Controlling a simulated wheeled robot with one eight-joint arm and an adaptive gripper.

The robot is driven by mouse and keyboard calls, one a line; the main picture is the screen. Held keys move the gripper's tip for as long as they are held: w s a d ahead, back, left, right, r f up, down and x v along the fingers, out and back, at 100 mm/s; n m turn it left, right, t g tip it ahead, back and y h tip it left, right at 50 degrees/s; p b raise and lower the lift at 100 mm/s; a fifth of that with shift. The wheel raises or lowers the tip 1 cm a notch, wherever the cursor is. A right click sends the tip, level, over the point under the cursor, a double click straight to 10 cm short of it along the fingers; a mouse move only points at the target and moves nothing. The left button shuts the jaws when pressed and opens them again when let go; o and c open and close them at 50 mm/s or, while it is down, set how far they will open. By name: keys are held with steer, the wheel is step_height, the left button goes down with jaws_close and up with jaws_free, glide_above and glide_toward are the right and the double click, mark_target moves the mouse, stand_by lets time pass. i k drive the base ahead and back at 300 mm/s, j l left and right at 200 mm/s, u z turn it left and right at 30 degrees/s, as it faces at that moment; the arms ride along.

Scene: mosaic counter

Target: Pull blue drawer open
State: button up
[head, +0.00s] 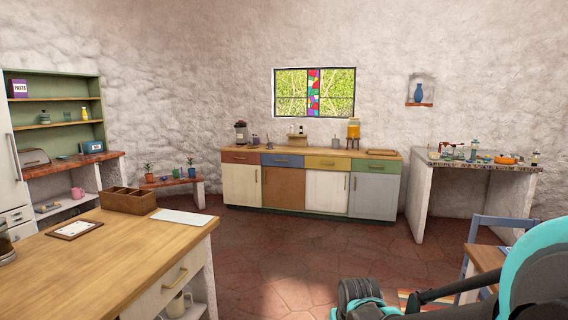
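The blue drawer (282,160) is in the top row of the wooden-topped cabinet by the far wall, second from the left. It has a small handle on its front and looks shut, flush with its neighbours. A red drawer (240,157) is to its left and a yellow drawer (327,163) to its right. Teal and black parts of my arm show at the bottom right, far from the cabinet. No gripper fingers can be made out in this view.
A wooden-topped island (110,255) fills the lower left, with a box and papers on it. A blue chair (480,235) and a small table stand at the right. The tiled floor (300,248) before the cabinet is clear. A mosaic counter (510,166) holds several small items.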

mark_target(267, 159)
steer(key=i+z, duration=0.25)
steer(key=i, duration=0.3)
steer(key=i+z, duration=0.2)
steer(key=i, duration=0.75)
steer(key=i+z, duration=0.2)
steer(key=i, duration=0.75)
steer(key=i+l+u, duration=0.15)
steer(key=i, duration=1.75)
steer(key=i+j+u, duration=0.1)
steer(key=i+u, duration=0.2)
steer(key=i, duration=0.3)
steer(key=i+l+u, duration=0.1)
steer(key=i+u, duration=0.15)
steer(key=i, duration=0.35)
steer(key=i+l+u, duration=0.15)
steer(key=i+u, duration=0.15)
steer(key=i, duration=0.3)
steer(key=i+u, duration=0.2)
steer(key=i+l, duration=0.05)
